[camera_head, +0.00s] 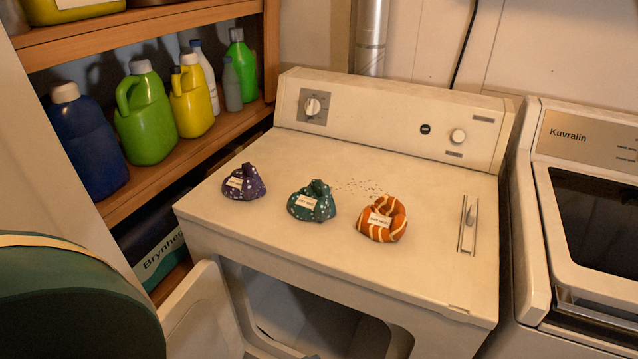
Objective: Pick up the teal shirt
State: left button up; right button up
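The teal shirt (312,203) lies crumpled in a small bundle on top of the white dryer (270,245), with pale dots and a white label on it. It sits in the middle of a row of three bundles. A purple bundle (244,183) with a label is to its left, and an orange striped bundle (382,219) with a label is to its right. The three are apart from each other. Neither of my grippers is in view.
The dryer's control panel (390,122) rises behind the bundles. Its front door (203,315) hangs open at lower left. Wooden shelves (240,125) with several bottles stand at left. Another machine (590,210) stands close at right. A large dark green rounded thing (75,305) fills the lower left.

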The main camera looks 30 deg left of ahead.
aim_at(314, 202)
jog(key=u, duration=1.05)
